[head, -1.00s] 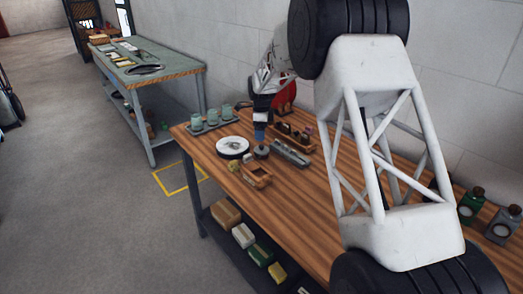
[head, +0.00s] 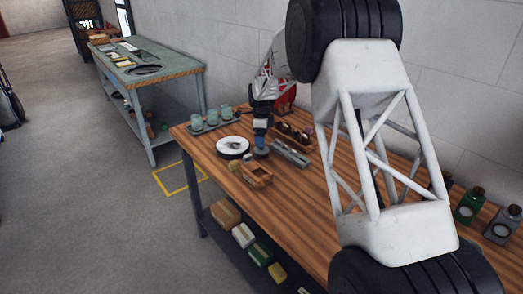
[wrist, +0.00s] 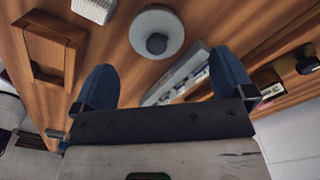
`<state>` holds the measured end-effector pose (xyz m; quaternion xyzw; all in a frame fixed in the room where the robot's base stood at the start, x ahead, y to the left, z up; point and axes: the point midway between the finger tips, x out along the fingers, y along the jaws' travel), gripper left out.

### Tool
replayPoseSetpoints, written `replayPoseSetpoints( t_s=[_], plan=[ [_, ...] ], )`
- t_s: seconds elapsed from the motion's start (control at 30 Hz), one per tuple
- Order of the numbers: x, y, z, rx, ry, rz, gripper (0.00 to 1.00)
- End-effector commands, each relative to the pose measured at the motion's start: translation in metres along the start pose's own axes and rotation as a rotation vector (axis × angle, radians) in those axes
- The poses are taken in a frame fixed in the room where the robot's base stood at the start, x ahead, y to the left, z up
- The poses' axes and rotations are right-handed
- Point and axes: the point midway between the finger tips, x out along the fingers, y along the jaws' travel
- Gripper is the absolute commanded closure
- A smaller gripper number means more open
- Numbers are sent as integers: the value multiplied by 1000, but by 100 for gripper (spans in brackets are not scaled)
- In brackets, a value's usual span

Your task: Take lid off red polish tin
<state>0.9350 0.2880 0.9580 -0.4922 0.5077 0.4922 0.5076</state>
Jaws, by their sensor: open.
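My gripper (head: 260,140) is open and points down over the far part of the wooden workbench. Its two blue fingers stand wide apart in the wrist view (wrist: 165,78), with nothing between the tips. A round grey lid with a dark knob (wrist: 156,34) lies just beyond the fingertips in the wrist view. In the head view a small round grey thing (head: 262,153) sits right under the gripper, partly hidden by it. No red side of a tin shows under the lid, so I cannot confirm that it is the red polish tin.
A grey tray (wrist: 178,77) lies close beside the lid. A wooden box (head: 256,175), a white round thing (head: 233,146) and teal cups (head: 211,117) are near. A wooden rack (head: 302,141) stands behind. Bottles (head: 469,204) stand far right. The bench's middle is clear.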

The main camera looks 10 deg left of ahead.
Motion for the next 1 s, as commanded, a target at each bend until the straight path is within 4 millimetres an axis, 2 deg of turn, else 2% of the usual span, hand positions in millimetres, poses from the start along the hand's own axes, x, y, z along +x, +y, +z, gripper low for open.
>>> replayPoseSetpoints(
  t_s=[0.27, 0.6, 1.0],
  plan=[
    [11, 2, 0, 0, 0, 1, 0],
    [47, 4, -1, 0, 0, 0, 0],
    [52, 4, -1, 0, -1, -2, 0]
  ],
)
